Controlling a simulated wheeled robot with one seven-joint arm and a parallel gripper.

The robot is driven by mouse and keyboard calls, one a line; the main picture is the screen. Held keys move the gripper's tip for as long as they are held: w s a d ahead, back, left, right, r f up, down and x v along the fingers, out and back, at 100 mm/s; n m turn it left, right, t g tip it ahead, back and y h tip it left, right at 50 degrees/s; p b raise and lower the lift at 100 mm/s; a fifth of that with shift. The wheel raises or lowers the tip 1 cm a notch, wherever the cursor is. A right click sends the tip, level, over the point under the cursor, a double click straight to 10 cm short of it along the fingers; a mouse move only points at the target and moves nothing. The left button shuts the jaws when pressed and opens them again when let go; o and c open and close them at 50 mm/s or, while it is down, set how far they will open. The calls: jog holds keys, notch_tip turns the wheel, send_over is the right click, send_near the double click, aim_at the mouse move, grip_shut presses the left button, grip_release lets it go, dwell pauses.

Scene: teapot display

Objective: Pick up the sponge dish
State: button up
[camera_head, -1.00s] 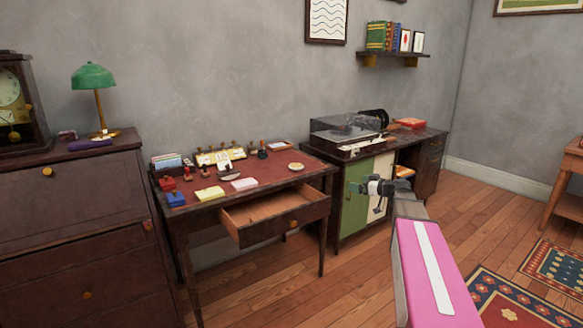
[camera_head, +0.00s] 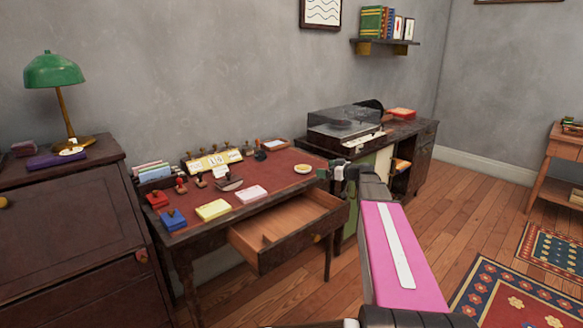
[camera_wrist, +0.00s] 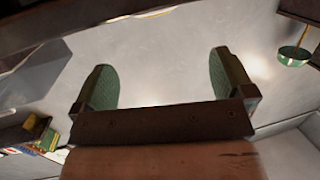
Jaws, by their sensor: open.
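A small round yellowish dish (camera_head: 303,168), which looks like the sponge dish, sits on the red top of the writing desk (camera_head: 262,180), near its right end. My gripper (camera_head: 328,173) appears just right of the dish in the head view; how far apart they are is hard to tell. In the wrist view my gripper (camera_wrist: 163,80) is open, with its two green-padded fingers apart and nothing between them. The dish is not visible in the wrist view, which shows mostly wall.
The desk's drawer (camera_head: 290,225) is pulled out at the front. Stamps, a blue ink pad (camera_head: 173,219) and a yellow note block (camera_head: 212,210) stand left of the dish. A record player (camera_head: 344,126) on a cabinet is behind right. Floor at right is open.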

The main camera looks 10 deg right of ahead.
aim_at(304, 167)
jog(key=x, duration=0.6)
jog(key=shift+w, duration=0.2)
jog(key=shift+f+x, duration=0.15)
jog(key=shift+x, duration=1.15)
jog(key=shift+f+x, duration=0.15)
jog(key=shift+x, duration=1.2)
jog(key=shift+d, duration=0.25)
jog(key=shift+c, duration=0.3)
jog(key=c, duration=0.8)
